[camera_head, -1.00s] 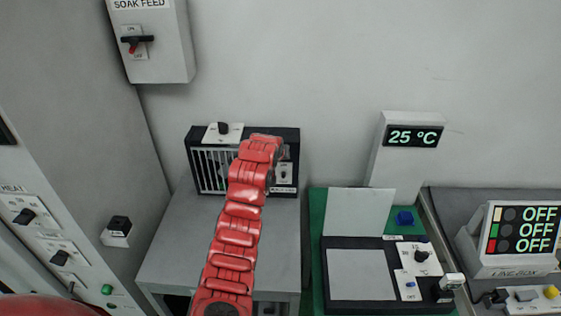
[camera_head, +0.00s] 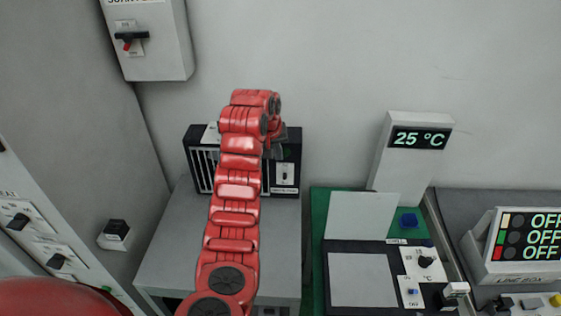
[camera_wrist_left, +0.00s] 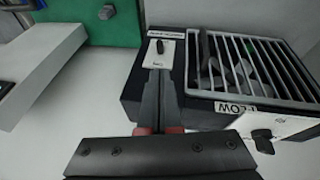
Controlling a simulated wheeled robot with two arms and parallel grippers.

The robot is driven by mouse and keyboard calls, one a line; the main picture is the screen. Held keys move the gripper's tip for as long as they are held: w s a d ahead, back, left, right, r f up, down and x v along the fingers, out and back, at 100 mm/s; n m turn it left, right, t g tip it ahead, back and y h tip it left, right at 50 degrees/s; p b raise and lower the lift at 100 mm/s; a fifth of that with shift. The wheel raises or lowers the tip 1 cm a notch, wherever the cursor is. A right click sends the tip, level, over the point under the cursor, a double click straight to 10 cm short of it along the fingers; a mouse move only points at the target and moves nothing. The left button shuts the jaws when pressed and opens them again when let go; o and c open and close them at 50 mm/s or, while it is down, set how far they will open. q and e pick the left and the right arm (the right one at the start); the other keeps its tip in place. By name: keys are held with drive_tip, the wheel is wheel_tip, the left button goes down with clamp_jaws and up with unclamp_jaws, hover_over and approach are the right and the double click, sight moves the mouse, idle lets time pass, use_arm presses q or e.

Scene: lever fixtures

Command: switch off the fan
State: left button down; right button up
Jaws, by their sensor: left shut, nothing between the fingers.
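The fan (camera_head: 295,148) is a black box with a white grille on the grey stand, partly hidden by my left arm. Its white switch plate (camera_head: 285,174) with a small dark lever is right of the grille. In the left wrist view, the plate (camera_wrist_left: 168,55) and its dark lever (camera_wrist_left: 160,47) lie just beyond the fingertips. My left gripper (camera_head: 277,153) is shut and empty, just above the plate in the head view. In the wrist view its fingertips (camera_wrist_left: 158,75) overlap the plate's near part; I cannot tell whether they touch it. The right gripper is out of view.
A FLOW knob (camera_wrist_left: 263,140) sits on a white plate on the fan. To the right are a green mat (camera_head: 318,215), a black hotplate-like unit (camera_head: 395,300) and a 25 °C display (camera_head: 418,138). A wall switch box (camera_head: 160,60) hangs upper left. Bare stand top (camera_head: 175,245) is free.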

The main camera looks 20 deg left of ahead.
use_arm(q)
drive_tip(key=p, duration=0.4)
hover_over(285, 174)
drive_tip(key=s, duration=0.2)
drive_tip(key=f, duration=0.7)
drive_tip(key=shift+a+f, duration=0.2)
drive_tip(key=shift+x, duration=0.85)
drive_tip(key=shift+f, duration=0.1)
drive_tip(key=shift+b, duration=0.3)
drive_tip(key=shift+s+t, duration=0.15)
drive_tip(key=shift+t, duration=0.15)
